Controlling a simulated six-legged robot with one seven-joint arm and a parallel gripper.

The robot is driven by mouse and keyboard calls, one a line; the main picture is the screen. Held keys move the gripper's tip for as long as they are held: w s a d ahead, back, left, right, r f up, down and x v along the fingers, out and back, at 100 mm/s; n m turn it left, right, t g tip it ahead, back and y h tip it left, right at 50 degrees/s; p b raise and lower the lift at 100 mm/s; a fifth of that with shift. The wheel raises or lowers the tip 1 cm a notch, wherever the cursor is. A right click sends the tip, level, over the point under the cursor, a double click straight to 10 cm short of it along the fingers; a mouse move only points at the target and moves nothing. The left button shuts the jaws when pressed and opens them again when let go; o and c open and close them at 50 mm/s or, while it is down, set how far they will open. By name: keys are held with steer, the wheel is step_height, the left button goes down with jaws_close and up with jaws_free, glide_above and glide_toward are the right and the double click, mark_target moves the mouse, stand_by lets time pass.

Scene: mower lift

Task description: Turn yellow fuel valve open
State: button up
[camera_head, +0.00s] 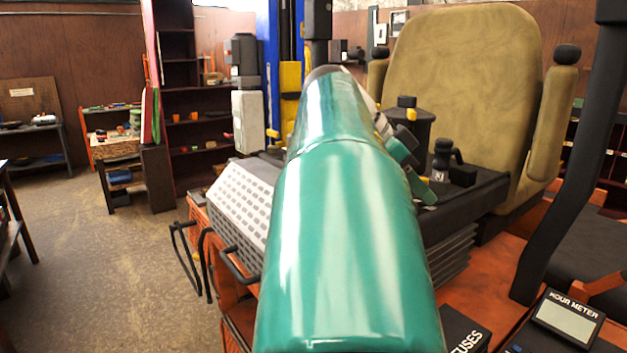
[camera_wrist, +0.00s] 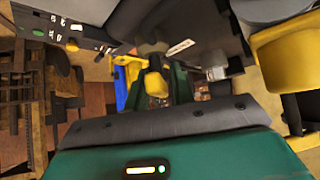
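In the wrist view, a yellow rounded handle (camera_wrist: 157,82) that looks like the fuel valve lies ahead of my gripper (camera_wrist: 158,88). Two green fingers stand apart on either side of it, and a gap shows on its right. I cannot tell whether either finger touches it. In the head view my teal arm covers the middle, and part of my gripper (camera_head: 408,155) shows past its right side, near the engine deck.
A dark canister (camera_head: 409,130) with a yellow-and-black top and a black lever (camera_head: 442,158) stand beside the tan seat (camera_head: 465,80). A grey perforated cover (camera_head: 238,200) is left of my arm. A yellow block (camera_head: 290,95) is on the blue lift post. Floor at left is open.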

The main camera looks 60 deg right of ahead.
jaws_close()
steer(key=shift+n, duration=0.4)
steer(key=shift+w+r+n+t+h, duration=0.1)
steer(key=shift+n+t+h, duration=0.6)
steer(key=shift+n, duration=0.2)
steer(key=shift+w+d+n+t+h, duration=0.15)
steer(key=shift+n+t+h, duration=0.4)
steer(key=shift+n, duration=0.5)
steer(key=shift+w+d+n+t+h, duration=0.1)
steer(key=shift+n+t+h, duration=0.25)
steer(key=shift+n+t, duration=0.55)
steer(key=shift+n, duration=0.25)
steer(key=shift+o, duration=1.5)
jaws_free()
steer(key=shift+a, duration=0.15)
